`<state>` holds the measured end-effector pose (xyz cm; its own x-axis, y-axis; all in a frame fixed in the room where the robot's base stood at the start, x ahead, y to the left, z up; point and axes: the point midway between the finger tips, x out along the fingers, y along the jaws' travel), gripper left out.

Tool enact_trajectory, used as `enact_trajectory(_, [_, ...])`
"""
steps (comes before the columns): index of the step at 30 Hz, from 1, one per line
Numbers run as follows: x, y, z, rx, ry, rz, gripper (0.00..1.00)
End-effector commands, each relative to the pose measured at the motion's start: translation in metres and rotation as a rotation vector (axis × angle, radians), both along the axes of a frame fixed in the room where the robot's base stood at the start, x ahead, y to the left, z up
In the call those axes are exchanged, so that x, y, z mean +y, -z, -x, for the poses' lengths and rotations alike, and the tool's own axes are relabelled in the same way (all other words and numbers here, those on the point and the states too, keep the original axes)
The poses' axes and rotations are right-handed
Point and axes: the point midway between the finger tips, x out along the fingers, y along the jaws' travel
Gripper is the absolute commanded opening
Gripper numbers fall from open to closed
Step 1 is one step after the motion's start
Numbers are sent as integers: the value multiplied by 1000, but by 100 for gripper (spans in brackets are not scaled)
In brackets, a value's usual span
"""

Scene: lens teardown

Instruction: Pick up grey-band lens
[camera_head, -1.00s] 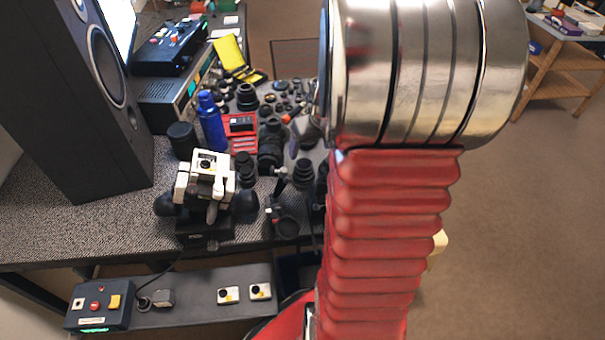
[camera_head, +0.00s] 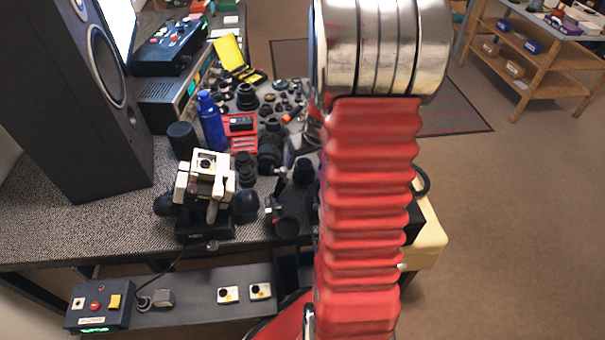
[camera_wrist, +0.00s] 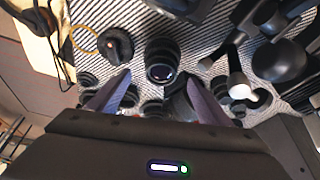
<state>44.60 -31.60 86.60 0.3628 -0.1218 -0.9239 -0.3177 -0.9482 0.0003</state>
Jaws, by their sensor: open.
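In the wrist view a black lens (camera_wrist: 162,58) stands upright on the striped mat, just beyond the fingertips and roughly centred between them. Its front glass faces the camera. I cannot make out a grey band on it or on the other lenses. My gripper (camera_wrist: 158,76) is open, with one finger on either side and nothing held between them. In the head view my red arm hides most of the gripper. Dark lenses (camera_head: 270,155) stand together on the bench to the left of the arm.
In the wrist view a dark round part (camera_wrist: 116,46) lies left of the lens, beside a yellow ring (camera_wrist: 84,39). In the head view a blue bottle (camera_head: 211,121), a red case (camera_head: 243,143) and a white-and-black device (camera_head: 206,180) crowd the bench. A tall speaker (camera_head: 88,110) stands left.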

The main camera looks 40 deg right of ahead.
Motion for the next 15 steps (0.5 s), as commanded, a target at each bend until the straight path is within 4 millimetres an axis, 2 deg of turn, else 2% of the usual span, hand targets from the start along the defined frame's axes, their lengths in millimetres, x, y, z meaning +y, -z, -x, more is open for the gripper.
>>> enact_trajectory(8, [0, 5, -1, 2, 0, -2, 72])
enact_trajectory(15, [0, 29, -7, 2, 1, -2, 72])
